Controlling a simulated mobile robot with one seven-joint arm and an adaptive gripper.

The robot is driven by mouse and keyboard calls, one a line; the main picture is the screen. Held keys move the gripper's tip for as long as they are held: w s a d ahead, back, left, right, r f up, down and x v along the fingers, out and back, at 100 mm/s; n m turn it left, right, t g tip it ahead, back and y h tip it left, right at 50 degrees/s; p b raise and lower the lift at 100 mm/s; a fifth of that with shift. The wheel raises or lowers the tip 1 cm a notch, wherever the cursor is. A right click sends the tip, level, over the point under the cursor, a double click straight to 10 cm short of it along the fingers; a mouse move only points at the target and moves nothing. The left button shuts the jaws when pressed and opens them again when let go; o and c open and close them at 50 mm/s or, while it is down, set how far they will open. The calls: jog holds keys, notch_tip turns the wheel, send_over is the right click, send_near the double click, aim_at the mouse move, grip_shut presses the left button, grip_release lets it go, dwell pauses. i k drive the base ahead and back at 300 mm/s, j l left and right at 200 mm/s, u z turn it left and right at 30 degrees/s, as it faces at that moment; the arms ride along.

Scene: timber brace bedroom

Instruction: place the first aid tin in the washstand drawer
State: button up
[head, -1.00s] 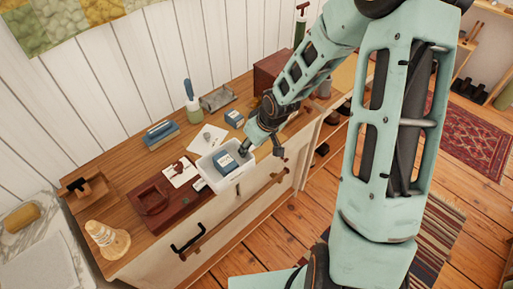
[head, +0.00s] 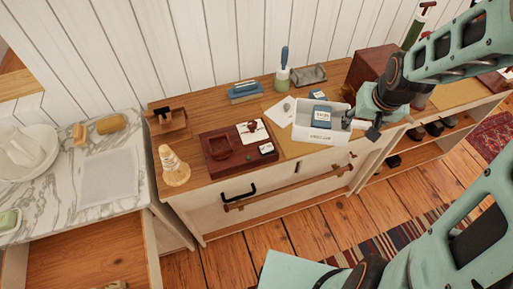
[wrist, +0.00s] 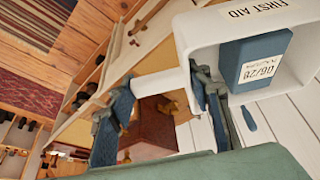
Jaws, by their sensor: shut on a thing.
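The first aid tin (head: 318,137) is a white open box with a FIRST AID label, over or on the front of the wooden dresser in the head view. A blue box with a white label (head: 322,114) is inside it. My gripper (head: 362,122) is shut on the tin's right side. In the wrist view the tin (wrist: 200,38) fills the upper right, with a white part of it between the fingers. I cannot tell whether it is clear of the dresser top. The marble-topped washstand (head: 130,125) is at the left, its wooden drawer (head: 85,245) pulled open below.
A soap dish (head: 8,222) and basin (head: 25,150) stand on the washstand. Something small lies in the drawer.

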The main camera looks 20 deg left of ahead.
aim_at(71, 271)
jog(key=k+j+u, duration=0.1)
jog(key=k+j, duration=0.4)
jog(key=j, duration=0.15)
jog(key=k+j+u, duration=0.25)
jog(key=k+j, duration=0.2)
jog(key=j, duration=0.2)
jog(key=k+j, duration=0.2)
jog(key=j, duration=0.2)
jog(key=k+j+u, duration=0.15)
jog(key=j, duration=0.2)
jog(key=k+j+u, duration=0.1)
jog(key=j, duration=0.3)
jog(key=k+j, duration=0.15)
jog(key=j, duration=0.2)
jog(key=i, duration=0.3)
jog(key=u, duration=0.05)
